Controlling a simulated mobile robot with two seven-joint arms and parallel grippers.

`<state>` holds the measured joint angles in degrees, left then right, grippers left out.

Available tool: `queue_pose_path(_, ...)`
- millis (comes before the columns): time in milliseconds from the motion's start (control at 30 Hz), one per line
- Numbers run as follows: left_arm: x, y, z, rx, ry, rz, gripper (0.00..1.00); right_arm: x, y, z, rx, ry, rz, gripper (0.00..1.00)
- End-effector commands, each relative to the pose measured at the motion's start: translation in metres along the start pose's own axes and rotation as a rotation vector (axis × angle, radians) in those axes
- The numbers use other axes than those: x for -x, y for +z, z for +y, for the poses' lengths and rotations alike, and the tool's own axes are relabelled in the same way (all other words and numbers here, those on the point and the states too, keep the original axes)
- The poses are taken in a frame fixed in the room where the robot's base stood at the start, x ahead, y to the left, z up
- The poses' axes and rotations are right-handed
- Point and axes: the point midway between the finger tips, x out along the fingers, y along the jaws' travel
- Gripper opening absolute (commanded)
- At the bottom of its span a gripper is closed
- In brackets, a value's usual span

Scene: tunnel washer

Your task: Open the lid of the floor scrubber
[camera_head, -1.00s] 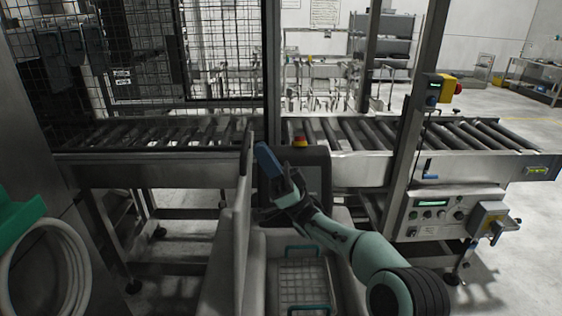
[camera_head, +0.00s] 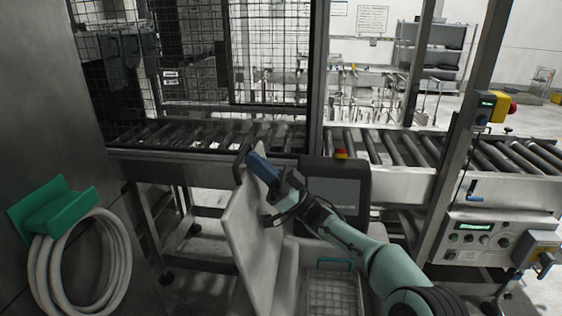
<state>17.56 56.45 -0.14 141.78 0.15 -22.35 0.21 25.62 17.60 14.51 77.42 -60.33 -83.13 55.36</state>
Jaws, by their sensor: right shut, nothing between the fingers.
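The floor scrubber (camera_head: 290,270) stands below and in front of me, partly hidden by my right arm. Its pale grey lid (camera_head: 250,235) stands raised at the left side of the body, tilted to the left, with its broad face showing. The opening beside it shows a wire basket (camera_head: 332,294) with a teal handle. My right gripper (camera_head: 256,163) is shut and empty at the top of the lid, by its upper right edge; I cannot tell whether it touches. My left gripper is not in view.
A roller conveyor (camera_head: 400,150) runs across behind the scrubber. A dark console (camera_head: 345,190) with a red and yellow button stands at its back. A coiled hose (camera_head: 75,265) hangs from a green holder (camera_head: 52,215) at left. A control box (camera_head: 482,240) is at right.

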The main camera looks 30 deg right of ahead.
Motion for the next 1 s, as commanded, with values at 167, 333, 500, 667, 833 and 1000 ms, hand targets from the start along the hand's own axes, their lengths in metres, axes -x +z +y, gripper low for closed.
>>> queue_pose_path(167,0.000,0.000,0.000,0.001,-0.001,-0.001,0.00,-0.003,0.000,-0.001,0.004,-0.003,-0.003,0.00)
queue_pose_path(333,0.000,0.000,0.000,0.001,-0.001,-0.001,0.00,-0.003,-0.001,-0.001,0.004,-0.004,-0.001,0.00)
queue_pose_path(500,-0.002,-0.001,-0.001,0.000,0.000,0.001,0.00,0.006,0.000,-0.001,0.004,-0.002,-0.003,0.00)
queue_pose_path(667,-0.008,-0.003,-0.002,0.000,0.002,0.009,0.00,0.037,0.002,0.001,0.003,0.003,-0.007,0.00)
queue_pose_path(833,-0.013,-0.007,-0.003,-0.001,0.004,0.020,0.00,0.077,0.002,0.001,0.002,0.004,-0.008,0.00)
queue_pose_path(1000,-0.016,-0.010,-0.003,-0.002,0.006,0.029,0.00,0.109,0.002,0.001,0.002,0.003,-0.007,0.00)
